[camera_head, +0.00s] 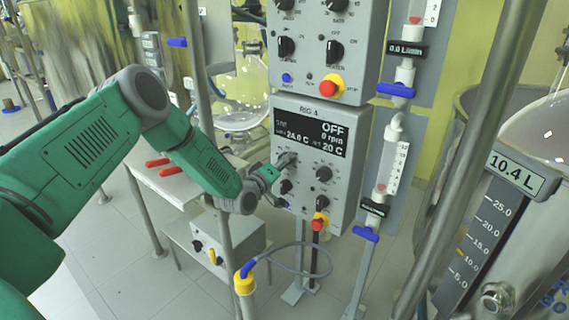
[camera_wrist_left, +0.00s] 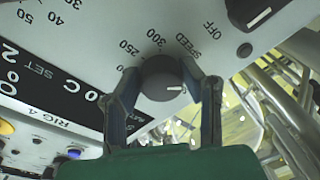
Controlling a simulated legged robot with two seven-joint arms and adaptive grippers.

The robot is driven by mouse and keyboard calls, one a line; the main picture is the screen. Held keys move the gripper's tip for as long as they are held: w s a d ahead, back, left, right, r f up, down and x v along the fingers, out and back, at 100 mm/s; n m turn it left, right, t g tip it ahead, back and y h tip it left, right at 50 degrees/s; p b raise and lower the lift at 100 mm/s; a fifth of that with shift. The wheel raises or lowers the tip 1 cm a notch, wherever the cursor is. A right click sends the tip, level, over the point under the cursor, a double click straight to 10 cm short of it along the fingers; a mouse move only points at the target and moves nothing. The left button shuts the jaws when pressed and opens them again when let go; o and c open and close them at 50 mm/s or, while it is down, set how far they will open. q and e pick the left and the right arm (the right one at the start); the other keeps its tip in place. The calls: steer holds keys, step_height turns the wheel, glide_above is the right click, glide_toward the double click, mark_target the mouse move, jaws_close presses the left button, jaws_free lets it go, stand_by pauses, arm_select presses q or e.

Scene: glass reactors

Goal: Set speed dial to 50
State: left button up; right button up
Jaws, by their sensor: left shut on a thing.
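The speed dial (camera_wrist_left: 160,80) is a round dark knob on the grey RIG 4 control panel (camera_head: 338,112). In the left wrist view it stands beside the printed word SPEED, with 250, 300 and OFF around it. Its white mark points to the right in that view. My left gripper (camera_wrist_left: 168,82) is shut on the dial, one finger on each side. In the head view the left gripper (camera_head: 279,167) is at the upper-left knob and mostly hides it. The panel's display (camera_head: 311,134) reads OFF, 0 rpm, 24.0 C and set 20 C. My right gripper is not in view.
Other black knobs (camera_head: 323,174) sit close by on the same panel. A red and yellow stop button (camera_head: 320,223) is below them. A metal post (camera_head: 205,100) stands left of the panel, near my left arm. A flow tube (camera_head: 390,165) stands to the right.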

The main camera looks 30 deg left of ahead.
arm_select(q)
steer(key=shift+a+r, duration=0.15)
steer(key=shift+a, duration=0.1)
steer(key=shift+a+m, duration=0.1)
steer(key=shift+m, duration=0.2)
steer(key=m+b, duration=0.1)
steer(key=m, duration=0.2)
steer(key=shift+w+m, duration=0.1)
steer(key=shift+m, duration=0.3)
steer(key=m, duration=0.4)
steer(key=shift+t, duration=0.4)
steer(key=shift+m, duration=0.4)
steer(key=o, duration=1.2)
steer(key=shift+c, duration=0.2)
